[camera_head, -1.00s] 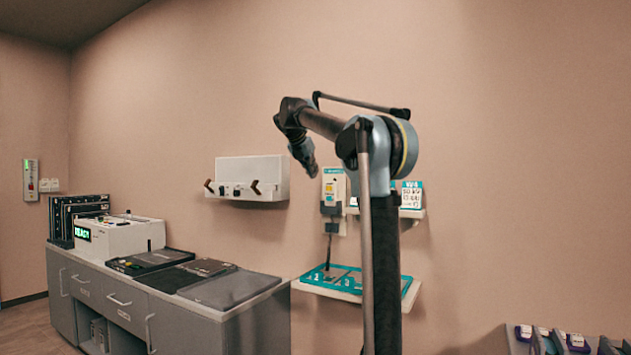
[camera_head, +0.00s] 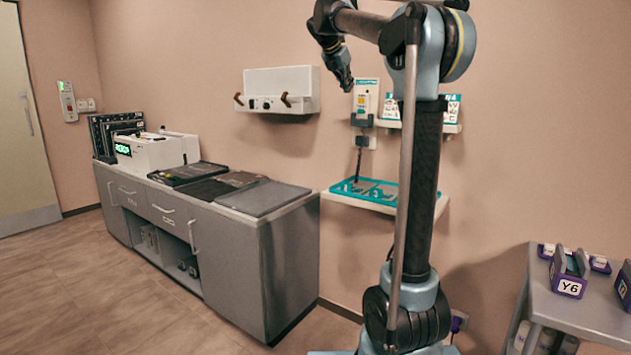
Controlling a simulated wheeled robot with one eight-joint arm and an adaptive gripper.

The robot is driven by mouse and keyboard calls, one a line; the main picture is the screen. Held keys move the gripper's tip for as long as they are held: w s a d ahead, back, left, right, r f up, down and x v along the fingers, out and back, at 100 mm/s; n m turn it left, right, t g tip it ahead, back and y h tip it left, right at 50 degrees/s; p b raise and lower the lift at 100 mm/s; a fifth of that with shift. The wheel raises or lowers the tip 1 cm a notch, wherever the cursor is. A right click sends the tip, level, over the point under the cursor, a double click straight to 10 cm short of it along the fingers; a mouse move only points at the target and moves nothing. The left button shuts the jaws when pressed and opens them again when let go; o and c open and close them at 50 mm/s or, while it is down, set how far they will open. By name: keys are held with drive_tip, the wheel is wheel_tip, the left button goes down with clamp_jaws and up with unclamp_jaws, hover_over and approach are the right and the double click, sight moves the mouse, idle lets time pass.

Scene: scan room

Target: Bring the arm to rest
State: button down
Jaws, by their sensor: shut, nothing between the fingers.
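My arm stands right of the middle in the head view, its column upright and its upper links folded over to the left near the top edge. My gripper (camera_head: 346,82) hangs at the end of it, pointing down, in front of the wall. It is shut and empty, and apart from everything around it in the picture. The top of the arm is cut by the picture's edge.
A grey cabinet (camera_head: 286,249) with a white machine (camera_head: 155,152) and dark flat panels stands at the left. A wall shelf holds a teal tray (camera_head: 392,197). A grey cart (camera_head: 565,306) with purple holders is at right. The floor at left is clear.

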drive_tip(key=s+d+f+m+g+y, duration=0.1)
drive_tip(key=s+d+f+m, duration=0.1)
drive_tip(key=s+f+m, duration=0.35)
drive_tip(key=s+d+f+m+g, duration=0.1)
drive_tip(key=s+d+f+m, duration=0.15)
drive_tip(key=s+f, duration=0.45)
drive_tip(key=s+f+m+g+y, duration=0.2)
drive_tip(key=s+f+m+y, duration=0.2)
drive_tip(key=s+f+m, duration=1.5)
drive_tip(key=s+f, duration=1.6)
drive_tip(key=f, duration=0.3)
drive_tip(key=shift+s+d+g, duration=0.2)
drive_tip(key=shift+g, duration=0.1)
drive_tip(key=shift+w+f, duration=0.25)
drive_tip(key=shift+w, duration=0.25)
